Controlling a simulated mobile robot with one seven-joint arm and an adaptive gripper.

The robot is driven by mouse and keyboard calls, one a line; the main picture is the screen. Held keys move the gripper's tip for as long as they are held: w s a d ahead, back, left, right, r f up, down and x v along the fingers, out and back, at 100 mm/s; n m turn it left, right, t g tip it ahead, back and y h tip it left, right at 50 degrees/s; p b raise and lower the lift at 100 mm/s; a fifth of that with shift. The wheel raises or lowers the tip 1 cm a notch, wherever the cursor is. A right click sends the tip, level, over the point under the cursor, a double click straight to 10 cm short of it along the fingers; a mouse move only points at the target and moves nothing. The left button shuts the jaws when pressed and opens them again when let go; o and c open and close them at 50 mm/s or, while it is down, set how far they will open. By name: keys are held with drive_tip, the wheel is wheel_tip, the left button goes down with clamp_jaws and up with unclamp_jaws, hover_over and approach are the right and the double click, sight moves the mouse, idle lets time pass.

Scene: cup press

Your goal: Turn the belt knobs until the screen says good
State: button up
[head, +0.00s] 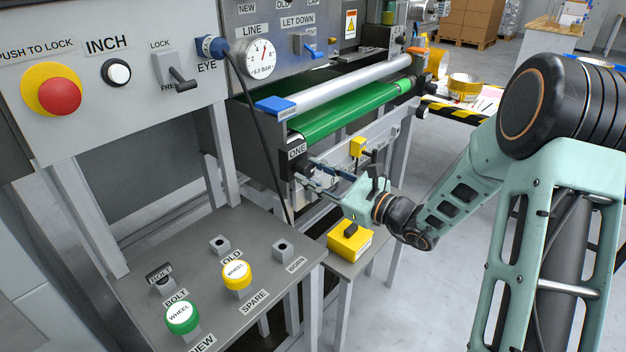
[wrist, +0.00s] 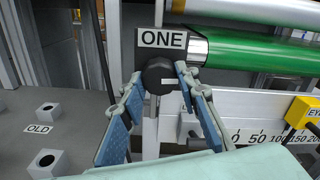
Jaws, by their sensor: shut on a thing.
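A black round knob (wrist: 157,71) with a pale mark on its face sits under the label ONE (wrist: 163,39), at the near end of the green belt roller (wrist: 250,52). My gripper (wrist: 160,84) is shut on this knob, one blue-padded finger on each side. In the head view my gripper (head: 312,177) reaches in from the right to the same spot below the label ONE (head: 297,151), and its fingers partly hide the knob. The green belt (head: 345,112) runs away to the upper right. I cannot make out a screen with text in either view.
A scale with numbers (wrist: 270,137) and a yellow block (wrist: 303,112) lie right of the knob. A grey bench (head: 225,290) with green and yellow wheel caps stands at lower left. A black cable (head: 262,130) hangs left of the belt. Open floor lies right.

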drive_tip(key=o, duration=1.2)
drive_tip(key=shift+c, duration=0.2)
drive_tip(key=v, duration=1.2)
drive_tip(key=shift+s+f, duration=0.1)
